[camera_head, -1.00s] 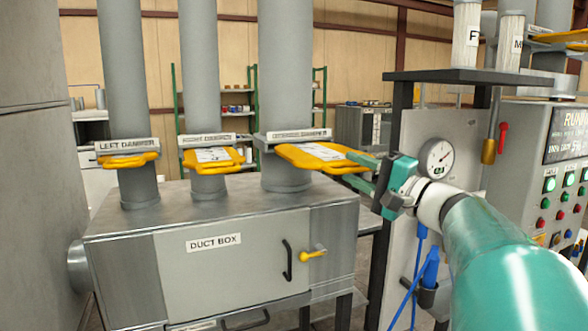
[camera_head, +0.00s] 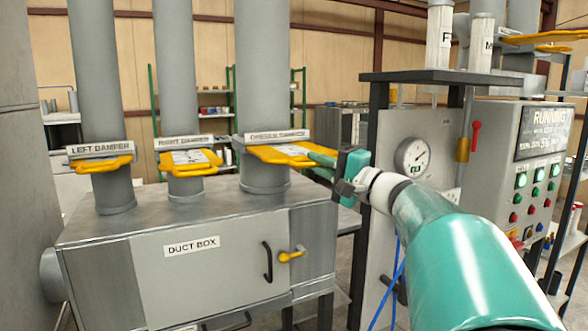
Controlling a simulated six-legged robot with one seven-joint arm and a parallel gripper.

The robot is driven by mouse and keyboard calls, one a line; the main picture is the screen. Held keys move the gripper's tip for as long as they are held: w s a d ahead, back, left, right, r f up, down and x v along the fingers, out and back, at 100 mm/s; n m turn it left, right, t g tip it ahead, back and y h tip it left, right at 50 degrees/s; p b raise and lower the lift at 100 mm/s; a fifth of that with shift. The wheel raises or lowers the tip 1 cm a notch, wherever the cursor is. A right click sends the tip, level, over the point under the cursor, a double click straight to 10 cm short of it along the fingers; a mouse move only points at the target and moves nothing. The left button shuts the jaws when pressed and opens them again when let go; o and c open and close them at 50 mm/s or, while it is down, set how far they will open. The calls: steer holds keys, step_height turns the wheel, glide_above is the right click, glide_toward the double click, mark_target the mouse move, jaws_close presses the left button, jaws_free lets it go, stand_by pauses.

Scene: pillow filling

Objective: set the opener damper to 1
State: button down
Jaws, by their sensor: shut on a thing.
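The opener damper (camera_head: 272,151) is a yellow slide plate with a loop handle, under its label on the rightmost of the three grey pipes above the duct box. The plate sticks out toward the right front. My gripper (camera_head: 322,160), teal with a dark wrist part, reaches in from the right and is shut on the handle at the plate's outer end. The fingers partly cover the handle, so the exact grip is hard to see. No number on the plate can be read.
The left damper (camera_head: 103,164) and right damper (camera_head: 190,162) stick out of the pipes to the left. The grey duct box (camera_head: 150,260) stands below. A dark-framed stand with a gauge (camera_head: 412,156) and a control panel (camera_head: 535,165) are close to my arm on the right.

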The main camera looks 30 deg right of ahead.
steer(key=w, duration=0.6)
steer(key=shift+w+d, duration=0.15)
steer(key=shift+d, duration=0.05)
steer(key=c, duration=1.5)
jaws_free()
steer(key=v, duration=1.3)
steer(key=shift+s, duration=0.4)
steer(key=shift+f, duration=0.15)
